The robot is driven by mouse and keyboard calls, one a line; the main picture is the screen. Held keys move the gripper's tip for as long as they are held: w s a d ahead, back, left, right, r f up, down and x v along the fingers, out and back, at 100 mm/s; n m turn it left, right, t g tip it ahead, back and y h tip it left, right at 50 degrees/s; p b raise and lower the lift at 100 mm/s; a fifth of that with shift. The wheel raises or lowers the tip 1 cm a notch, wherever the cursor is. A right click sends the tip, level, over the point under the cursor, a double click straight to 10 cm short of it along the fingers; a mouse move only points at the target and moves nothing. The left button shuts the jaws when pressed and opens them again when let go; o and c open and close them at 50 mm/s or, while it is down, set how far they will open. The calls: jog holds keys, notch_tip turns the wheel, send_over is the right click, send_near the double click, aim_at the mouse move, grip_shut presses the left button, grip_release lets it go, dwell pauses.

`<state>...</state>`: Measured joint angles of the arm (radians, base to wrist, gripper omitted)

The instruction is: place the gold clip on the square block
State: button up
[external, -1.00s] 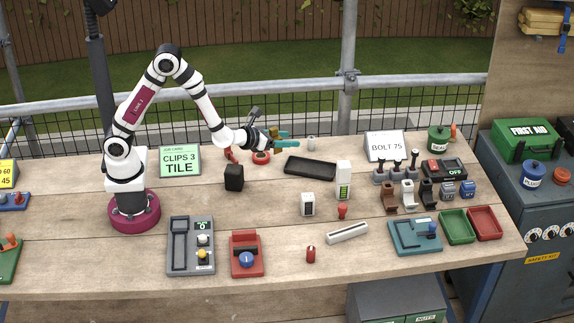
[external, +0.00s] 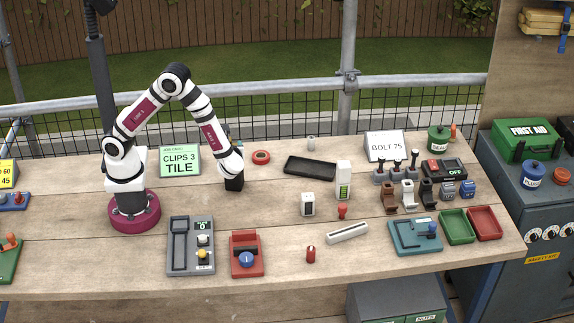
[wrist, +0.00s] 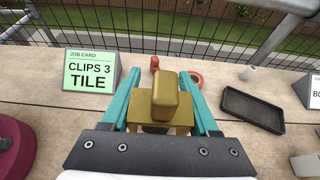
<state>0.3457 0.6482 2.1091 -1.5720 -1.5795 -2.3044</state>
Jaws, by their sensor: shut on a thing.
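My gripper (wrist: 165,105) is shut on the gold clip (wrist: 166,97), which sits between its two teal fingers in the wrist view. The fingers point away toward the fence. In the external view only a small bit of teal shows behind my wrist, and the clip is hidden there. The block does not show in the wrist view.
A red roll (external: 261,157) and a black tray (external: 310,167) lie to the right, and a small red thing (wrist: 155,63) lies ahead. A grey console (external: 191,246) and red box (external: 246,254) stand in front.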

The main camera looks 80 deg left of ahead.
jog(key=a+f, duration=0.3)
jog(key=f, duration=0.2)
jog(key=a+f, duration=0.2)
jog(key=shift+w+a+f, duration=0.25)
jog(key=shift+w+a, duration=0.1)
jog(key=shift+f, duration=0.15)
jog(key=o, duration=1.4)
